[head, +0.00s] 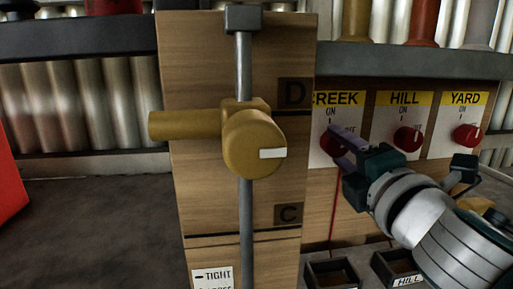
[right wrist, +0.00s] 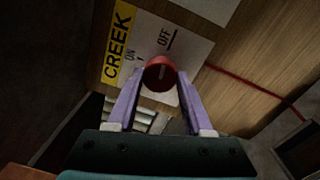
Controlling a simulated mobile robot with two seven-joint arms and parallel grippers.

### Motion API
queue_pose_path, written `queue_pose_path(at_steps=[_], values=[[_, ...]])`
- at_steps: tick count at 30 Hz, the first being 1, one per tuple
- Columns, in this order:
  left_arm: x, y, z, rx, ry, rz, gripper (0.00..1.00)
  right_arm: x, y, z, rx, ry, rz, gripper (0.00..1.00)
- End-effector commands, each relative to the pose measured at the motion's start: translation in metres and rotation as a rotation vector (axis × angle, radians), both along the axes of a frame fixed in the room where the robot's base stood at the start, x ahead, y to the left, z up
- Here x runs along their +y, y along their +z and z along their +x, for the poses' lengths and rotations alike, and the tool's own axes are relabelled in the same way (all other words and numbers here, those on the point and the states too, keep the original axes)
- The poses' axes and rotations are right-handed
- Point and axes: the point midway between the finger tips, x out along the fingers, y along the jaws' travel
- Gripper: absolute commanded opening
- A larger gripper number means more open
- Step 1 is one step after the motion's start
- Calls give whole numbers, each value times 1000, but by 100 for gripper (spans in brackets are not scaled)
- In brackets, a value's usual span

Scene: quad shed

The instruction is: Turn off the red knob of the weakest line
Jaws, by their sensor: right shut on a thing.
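The CREEK panel (head: 321,98) carries a red knob (head: 329,142), partly hidden behind my right gripper (head: 343,146). In the right wrist view, the purple fingers of my right gripper (right wrist: 160,92) stand on both sides of the CREEK knob (right wrist: 160,72) and are shut on it. The ON and OFF marks show beside the knob; where its pointer stands I cannot tell. The HILL red knob (head: 407,138) and the YARD red knob (head: 467,137) are to the right, untouched, each with a white pointer mark. My left gripper is not in view.
A wooden post (head: 200,195) with a metal rod (head: 244,75) and a yellow clamp-like piece (head: 253,143) stands left of the panels. A grey shelf (head: 410,62) runs above them. Open black bins (head: 331,272) sit below. A red object (head: 10,185) is at far left.

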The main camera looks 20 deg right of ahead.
Motion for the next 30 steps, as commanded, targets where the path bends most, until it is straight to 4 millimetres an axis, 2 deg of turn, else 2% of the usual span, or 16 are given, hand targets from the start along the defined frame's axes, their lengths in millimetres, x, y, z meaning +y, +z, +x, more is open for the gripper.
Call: queue_pose_path(at_steps=[11,26,27,30], values=[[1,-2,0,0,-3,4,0,0,1,0,-35,0,132,0],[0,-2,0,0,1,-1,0,0,1,0,-38,0,149,0],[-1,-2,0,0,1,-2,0,0,1,0,-38,0,148,55],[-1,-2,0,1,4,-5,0,0,1,0,-37,0,147,66]])
